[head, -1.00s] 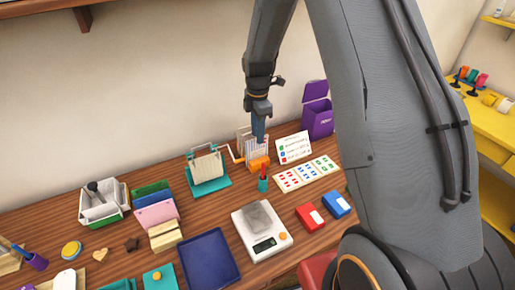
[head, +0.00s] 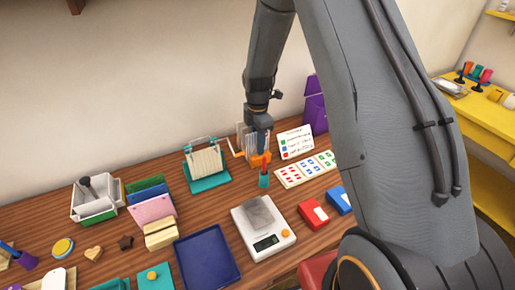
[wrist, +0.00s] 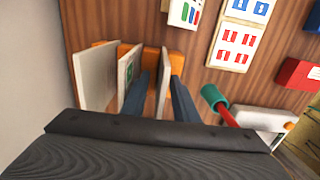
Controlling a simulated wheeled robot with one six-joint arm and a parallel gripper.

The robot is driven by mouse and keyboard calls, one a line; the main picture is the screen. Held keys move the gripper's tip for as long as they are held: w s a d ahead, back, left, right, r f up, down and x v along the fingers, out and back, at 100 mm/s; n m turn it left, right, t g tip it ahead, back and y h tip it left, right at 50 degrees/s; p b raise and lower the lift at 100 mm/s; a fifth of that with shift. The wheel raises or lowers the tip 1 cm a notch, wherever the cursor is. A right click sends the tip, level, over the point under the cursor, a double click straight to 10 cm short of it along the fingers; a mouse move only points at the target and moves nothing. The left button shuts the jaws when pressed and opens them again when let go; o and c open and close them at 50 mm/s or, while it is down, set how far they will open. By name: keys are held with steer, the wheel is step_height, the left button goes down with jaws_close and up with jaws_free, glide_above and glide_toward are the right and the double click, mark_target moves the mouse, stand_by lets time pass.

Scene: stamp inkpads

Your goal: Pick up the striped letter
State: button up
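An orange letter rack (head: 257,161) stands at the back of the table and holds several upright pale letters. In the wrist view the rack (wrist: 150,58) shows a plain pale letter (wrist: 96,76) at the left, a letter with a green mark (wrist: 127,66) in the middle, and a pale letter (wrist: 163,82) at the right. I cannot make out clear stripes on any of them. My gripper (wrist: 160,80) is open, with one finger on each side of the right letter. My gripper in the head view (head: 260,146) is low over the rack.
A teal holder (head: 208,182) is to the left, a white list card (head: 296,142) and stamp sheets (head: 306,169) to the right. A scale (head: 263,228) is in front.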

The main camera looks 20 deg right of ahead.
steer(key=shift+r, duration=0.1)
steer(key=shift+c, duration=0.6)
jaws_close()
